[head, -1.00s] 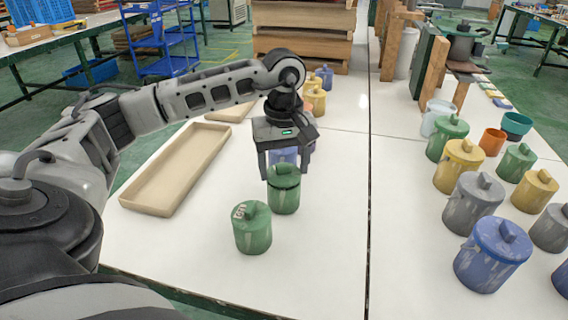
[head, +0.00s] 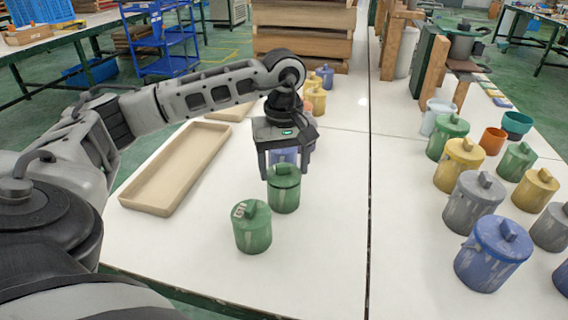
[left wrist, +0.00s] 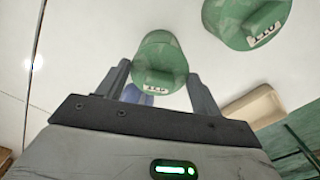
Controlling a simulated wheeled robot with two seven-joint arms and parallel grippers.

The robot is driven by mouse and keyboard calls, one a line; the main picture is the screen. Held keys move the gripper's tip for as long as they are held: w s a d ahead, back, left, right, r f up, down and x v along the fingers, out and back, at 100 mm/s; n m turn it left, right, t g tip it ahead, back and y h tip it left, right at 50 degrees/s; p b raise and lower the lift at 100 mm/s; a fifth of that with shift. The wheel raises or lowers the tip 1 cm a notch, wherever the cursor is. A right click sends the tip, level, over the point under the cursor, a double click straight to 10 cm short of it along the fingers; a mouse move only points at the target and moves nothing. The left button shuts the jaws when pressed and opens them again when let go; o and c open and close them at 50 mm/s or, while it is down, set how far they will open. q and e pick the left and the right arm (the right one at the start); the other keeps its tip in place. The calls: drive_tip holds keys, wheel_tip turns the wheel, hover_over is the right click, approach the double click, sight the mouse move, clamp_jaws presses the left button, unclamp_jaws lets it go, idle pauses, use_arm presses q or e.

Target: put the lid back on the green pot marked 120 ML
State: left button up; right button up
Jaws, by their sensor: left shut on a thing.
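A green pot (head: 284,196) stands upright on the white table, its green lid (head: 284,173) on top with a raised handle. My left gripper (head: 286,176) points down over this pot, a finger on either side of the lid, and is shut on the lid. In the left wrist view the lid (left wrist: 163,58) shows between the fingers (left wrist: 158,90), with a small pale label too blurred to read surely. A second green pot (head: 252,232) with its lid on stands just nearer and to the left; its label is also hard to read. My right gripper is out of view.
A blue pot (head: 282,155) stands close behind the gripper, partly hidden. An empty beige tray (head: 150,208) lies to the left. Yellow pots (head: 316,100) stand farther back. Several lidded pots, such as a blue one (head: 492,262), line the right table. The table right of the gripper is clear.

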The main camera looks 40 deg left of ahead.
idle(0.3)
use_arm(q)
drive_tip(key=o, duration=1.2)
drive_tip(key=shift+o, duration=0.2)
drive_tip(key=shift+r+p, duration=2.7)
drive_tip(key=shift+r, duration=0.8)
clamp_jaws()
